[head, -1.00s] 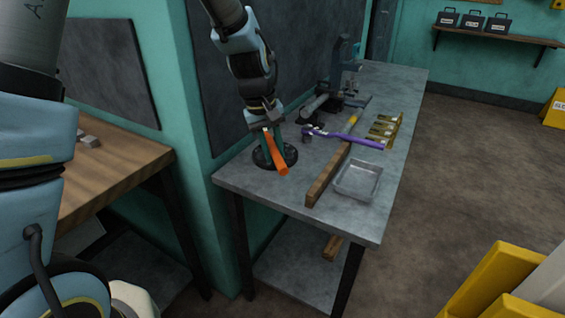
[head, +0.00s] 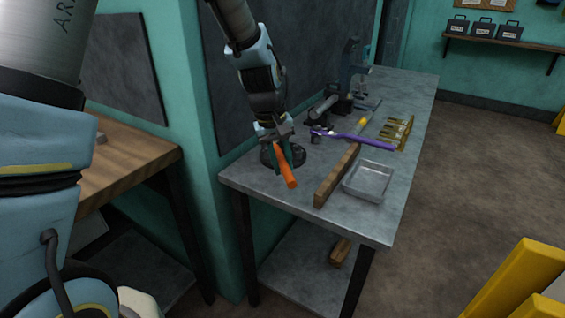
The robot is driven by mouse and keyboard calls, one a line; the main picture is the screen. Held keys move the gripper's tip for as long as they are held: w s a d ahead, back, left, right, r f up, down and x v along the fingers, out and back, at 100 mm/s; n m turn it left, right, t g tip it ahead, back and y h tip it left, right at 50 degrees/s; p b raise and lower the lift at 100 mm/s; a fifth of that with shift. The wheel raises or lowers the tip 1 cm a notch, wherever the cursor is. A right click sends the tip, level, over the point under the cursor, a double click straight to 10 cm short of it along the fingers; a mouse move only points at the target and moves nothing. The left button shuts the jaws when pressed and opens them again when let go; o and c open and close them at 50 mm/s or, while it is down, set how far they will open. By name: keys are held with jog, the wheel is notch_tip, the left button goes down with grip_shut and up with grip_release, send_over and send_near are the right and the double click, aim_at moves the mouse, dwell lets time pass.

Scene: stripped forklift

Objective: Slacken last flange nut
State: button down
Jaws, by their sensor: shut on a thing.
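My gripper (head: 284,158) is at the near left end of the grey metal bench, pointing down with its teal fingers closed around an orange-handled tool (head: 288,173). The orange handle slants down to the right, toward the bench's front edge. A dark round flange-like part (head: 267,157) sits on the bench under and behind my gripper. My fingers and the tool cover much of its top, so its nuts cannot be made out. Whether the tool's working end touches a nut is hidden.
A purple-handled tool (head: 365,141), a wooden bar (head: 335,178), an empty metal tray (head: 367,181) and a brass-coloured rack (head: 398,132) lie to the right on the bench (head: 230,177). A vise-like device (head: 349,75) stands farther back. A teal wall is close on the left.

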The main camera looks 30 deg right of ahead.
dwell(0.4)
jog(key=shift+f+b, duration=0.95)
jog(key=shift+f, duration=0.6)
